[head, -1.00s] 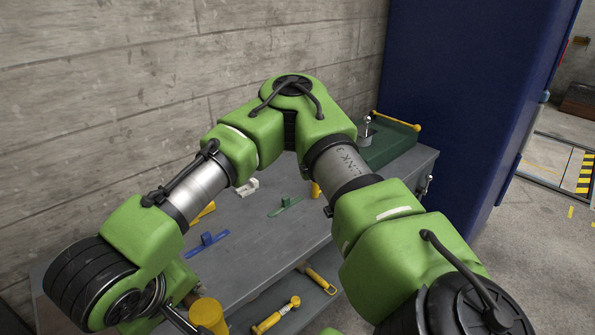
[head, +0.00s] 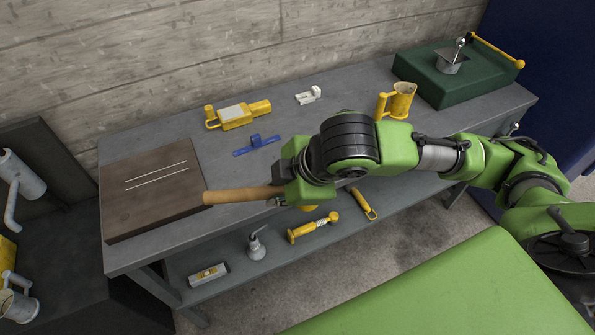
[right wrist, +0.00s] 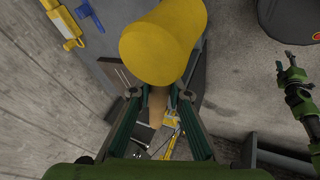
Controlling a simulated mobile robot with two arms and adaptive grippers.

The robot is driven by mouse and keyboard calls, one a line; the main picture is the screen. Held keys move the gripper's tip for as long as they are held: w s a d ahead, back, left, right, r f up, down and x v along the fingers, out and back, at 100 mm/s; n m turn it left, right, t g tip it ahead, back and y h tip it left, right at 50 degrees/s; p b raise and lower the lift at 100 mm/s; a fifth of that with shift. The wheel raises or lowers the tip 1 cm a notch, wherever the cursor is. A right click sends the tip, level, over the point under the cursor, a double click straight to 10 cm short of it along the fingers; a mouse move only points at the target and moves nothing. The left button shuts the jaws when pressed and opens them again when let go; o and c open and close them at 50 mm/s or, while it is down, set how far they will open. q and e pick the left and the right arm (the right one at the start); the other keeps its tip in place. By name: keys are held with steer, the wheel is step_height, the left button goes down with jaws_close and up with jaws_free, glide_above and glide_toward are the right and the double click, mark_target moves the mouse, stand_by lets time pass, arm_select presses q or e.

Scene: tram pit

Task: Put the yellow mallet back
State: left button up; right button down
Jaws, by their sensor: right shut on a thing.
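The yellow mallet has a wooden handle (head: 240,195) and a thick yellow cylindrical head (right wrist: 165,42). My right gripper (head: 276,194) is shut on the handle; its fingers also show around the handle in the right wrist view (right wrist: 157,103). In the head view the handle points left, its end at the right edge of a brown board (head: 150,190) with two white lines on the bench. The head is mostly hidden behind my wrist there. My left gripper (right wrist: 289,62) shows small at the right of the right wrist view; its opening is unclear.
On the grey bench (head: 225,155) are a yellow tool (head: 238,116), a blue tool (head: 256,145), a white piece (head: 308,96), a yellow jug (head: 398,102) and a green case (head: 445,78). The lower shelf holds a yellow-handled hammer (head: 313,228) and an oil can (head: 256,246).

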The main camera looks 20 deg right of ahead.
arm_select(q)
steer(key=shift+w+d+r, duration=0.2)
steer(key=shift+w+d, duration=0.4)
arm_select(e)
steer(key=w+d+f+n+g+y, duration=0.1)
steer(key=w+d+n, duration=0.1)
steer(key=d, duration=0.3)
steer(key=shift+d+n+y, duration=0.3)
steer(key=shift+d+n, duration=0.1)
steer(key=shift+n, duration=0.5)
arm_select(q)
steer(key=shift+s+a, duration=0.1)
steer(key=shift+a, duration=0.05)
arm_select(e)
steer(key=shift+w+f, duration=0.1)
